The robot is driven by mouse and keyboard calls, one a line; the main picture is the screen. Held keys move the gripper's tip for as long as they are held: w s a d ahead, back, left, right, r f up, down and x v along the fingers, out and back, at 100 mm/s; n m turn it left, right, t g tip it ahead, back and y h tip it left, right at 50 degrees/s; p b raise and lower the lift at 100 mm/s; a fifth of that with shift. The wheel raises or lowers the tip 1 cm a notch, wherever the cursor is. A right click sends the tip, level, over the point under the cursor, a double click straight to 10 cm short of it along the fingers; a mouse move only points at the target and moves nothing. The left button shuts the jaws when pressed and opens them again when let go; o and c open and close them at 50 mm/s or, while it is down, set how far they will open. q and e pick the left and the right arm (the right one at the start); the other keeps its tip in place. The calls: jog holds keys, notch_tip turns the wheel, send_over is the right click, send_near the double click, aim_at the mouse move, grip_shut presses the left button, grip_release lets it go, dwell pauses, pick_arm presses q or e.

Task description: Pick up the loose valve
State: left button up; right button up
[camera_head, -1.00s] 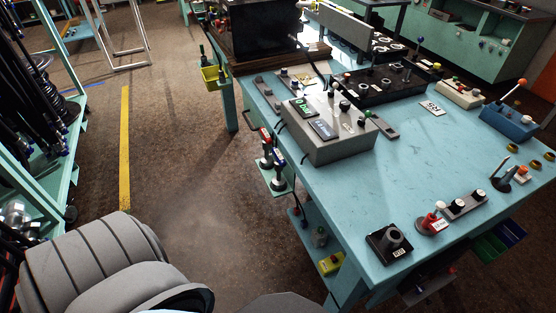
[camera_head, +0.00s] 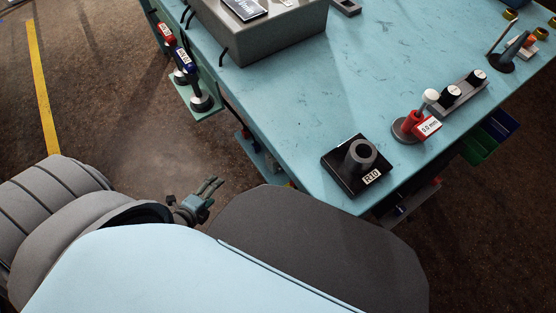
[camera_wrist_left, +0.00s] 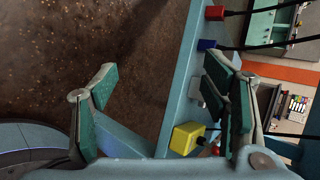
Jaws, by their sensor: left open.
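I cannot tell for sure which thing is the loose valve. A red-handled part (camera_head: 413,124) with a white "0.0 mm" label stands on the blue bench top (camera_head: 330,105) near its front right. A black block with a grey hollow cylinder, labelled R10 (camera_head: 356,165), sits at the near bench corner. My left gripper (camera_head: 210,187) is low beside the bench's near left side, over the floor and apart from both parts. In the left wrist view its fingers (camera_wrist_left: 160,78) are spread with nothing between them. My right gripper is not in view.
A grey box (camera_head: 265,35) stands at the back of the bench. Red and blue handled tools (camera_head: 188,70) hang on a side bracket. In the left wrist view, a yellow box (camera_wrist_left: 186,138) is on the bench's lower part beside the right finger. The floor to the left is clear.

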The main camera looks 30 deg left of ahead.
pick_arm(q)
jog(key=w+d+m+t+h+b, duration=0.2)
jog(key=w+m+t+h+b, duration=0.25)
jog(key=m+b, duration=0.6)
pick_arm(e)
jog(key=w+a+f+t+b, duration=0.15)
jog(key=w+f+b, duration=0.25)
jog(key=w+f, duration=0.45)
pick_arm(q)
jog(key=m+t+h, duration=0.1)
jog(key=m+h, duration=0.3)
jog(key=m, duration=0.8)
send_near(271, 156)
jog(key=r, duration=0.1)
jog(key=b+x, duration=0.2)
jog(key=x, duration=0.9)
jog(key=shift+d+r, duration=0.1)
jog(key=shift+d, duration=0.15)
jog(key=shift+s, duration=0.1)
grip_shut()
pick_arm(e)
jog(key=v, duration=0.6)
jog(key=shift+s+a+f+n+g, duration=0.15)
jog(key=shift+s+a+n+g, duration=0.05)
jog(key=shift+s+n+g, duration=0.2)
